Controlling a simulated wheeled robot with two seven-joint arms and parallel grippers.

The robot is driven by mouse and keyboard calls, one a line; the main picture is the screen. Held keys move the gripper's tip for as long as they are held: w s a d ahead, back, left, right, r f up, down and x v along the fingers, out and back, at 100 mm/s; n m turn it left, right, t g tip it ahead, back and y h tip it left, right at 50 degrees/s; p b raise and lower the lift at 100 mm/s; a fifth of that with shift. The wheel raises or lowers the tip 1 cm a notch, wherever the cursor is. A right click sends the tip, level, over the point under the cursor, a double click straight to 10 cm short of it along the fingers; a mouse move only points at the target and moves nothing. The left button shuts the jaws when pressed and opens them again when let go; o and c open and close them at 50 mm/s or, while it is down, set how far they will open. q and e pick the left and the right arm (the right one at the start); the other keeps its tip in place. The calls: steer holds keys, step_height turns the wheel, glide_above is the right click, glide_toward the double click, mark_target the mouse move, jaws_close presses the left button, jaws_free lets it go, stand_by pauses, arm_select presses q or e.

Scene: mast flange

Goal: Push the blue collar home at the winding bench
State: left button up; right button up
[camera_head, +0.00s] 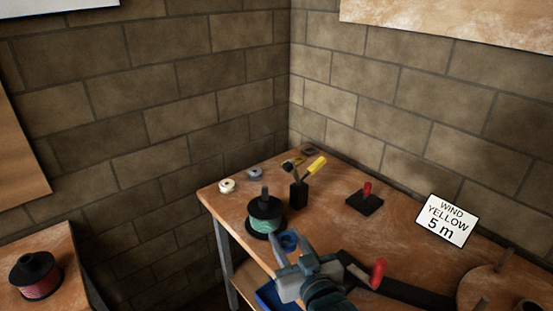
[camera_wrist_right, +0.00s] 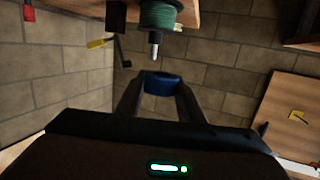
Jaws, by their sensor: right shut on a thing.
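The blue collar (camera_head: 289,240) is held between the fingers of my right gripper (camera_head: 291,250), which is shut on it. In the right wrist view the collar (camera_wrist_right: 160,84) sits between the two fingertips (camera_wrist_right: 160,92). The spool with green wire (camera_head: 265,218) stands on the bench, with a grey spindle (camera_head: 264,190) sticking up out of it. In the right wrist view the spool (camera_wrist_right: 158,14) appears inverted, and the spindle tip (camera_wrist_right: 155,48) shows apart from the collar. My left gripper is not in view.
The winding bench (camera_head: 335,215) carries a black holder with tools (camera_head: 299,195), a red-handled block (camera_head: 366,200), a red-handled crank (camera_head: 378,273), small rolls (camera_head: 227,186) and a sign (camera_head: 447,221). A red spool (camera_head: 38,276) stands on another table at left. A blue bin (camera_head: 270,297) sits below.

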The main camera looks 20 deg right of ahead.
mark_target(265, 187)
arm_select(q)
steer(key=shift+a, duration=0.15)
